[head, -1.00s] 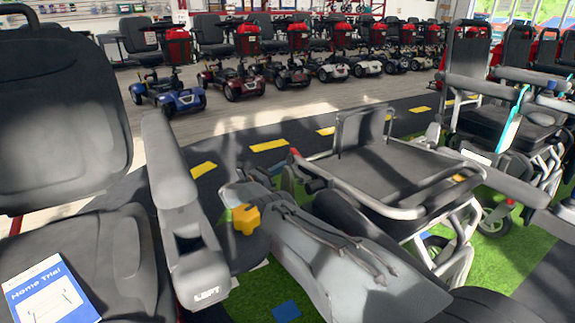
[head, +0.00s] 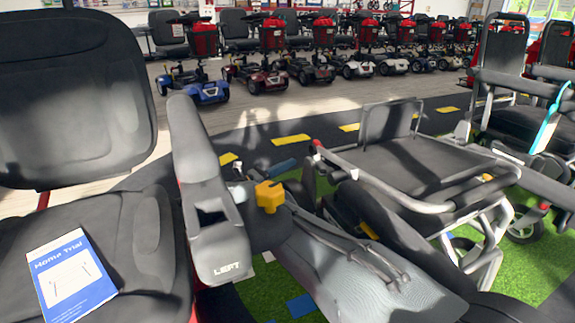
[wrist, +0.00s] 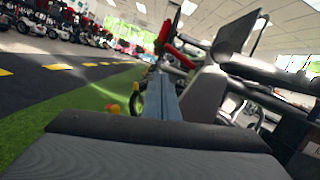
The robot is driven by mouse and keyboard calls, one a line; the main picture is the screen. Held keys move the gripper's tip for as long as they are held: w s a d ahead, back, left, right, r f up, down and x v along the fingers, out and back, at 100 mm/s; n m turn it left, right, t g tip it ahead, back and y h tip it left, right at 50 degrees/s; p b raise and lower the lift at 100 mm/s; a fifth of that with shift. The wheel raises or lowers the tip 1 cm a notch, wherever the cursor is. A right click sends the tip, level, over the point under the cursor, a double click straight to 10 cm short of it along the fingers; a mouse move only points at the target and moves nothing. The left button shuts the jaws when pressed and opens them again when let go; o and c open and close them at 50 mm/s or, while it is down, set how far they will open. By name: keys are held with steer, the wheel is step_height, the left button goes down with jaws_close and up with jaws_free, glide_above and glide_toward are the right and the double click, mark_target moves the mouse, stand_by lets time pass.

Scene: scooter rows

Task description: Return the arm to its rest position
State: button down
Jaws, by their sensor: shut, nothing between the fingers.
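My gripper (wrist: 173,98) shows in the wrist view as a narrow blue-grey shape beyond a dark broad edge; it looks shut and empty. It points toward a folding wheelchair frame with a red part. In the head view the arm's end is hard to make out. A blue-grey bar (head: 284,166) shows just left of the wheelchair's red tip, among dark parts. A broad grey textured body with cables (head: 350,265) reaches in from the lower right; I cannot tell whether it is part of my arm. A yellow knob (head: 269,196) sits at its upper left.
A black scooter seat (head: 70,100) with a "Home Trial" card (head: 72,275) and an armrest (head: 205,185) stand close on the left. A folding wheelchair (head: 405,165) stands close on the right. Scooters line the back. The dark strip with yellow dashes (head: 291,140) is open floor.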

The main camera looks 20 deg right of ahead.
steer(key=w+r+n+t+y+p, duration=0.45)
steer(key=r+n, duration=0.35)
steer(key=r, duration=0.3)
steer(key=w+r+n+t+y+p, duration=0.4)
steer(key=w+r+n+t+p, duration=0.2)
steer(key=r+n, duration=0.4)
steer(key=s+a+r+n+g+y+p, duration=0.1)
steer(key=s+a+r+n+y+p, duration=0.2)
steer(key=r+n+y+p, duration=0.25)
steer(key=s+a+r+n+y+p, duration=0.2)
steer(key=s+a+r+n+p, duration=0.25)
steer(key=r, duration=0.45)
steer(key=s+d+r+n+g+y+p, duration=0.1)
steer(key=s+r+n+g+p, duration=0.3)
steer(key=s, duration=1.7)
steer(key=s+r+n+g+y+p, duration=0.1)
steer(key=s+r+n+g+p, duration=0.4)
steer(key=s, duration=1.7)
steer(key=s+d+r+n+g+y+p, duration=0.1)
steer(key=s+r+n+g+p, duration=0.4)
steer(key=s, duration=1.6)
steer(key=n+y+p, duration=0.1)
steer(key=n+p, duration=0.4)
steer(key=n, duration=0.1)
steer(key=shift+s+d+r+n+p, duration=0.3)
steer(key=shift+r+p, duration=0.1)
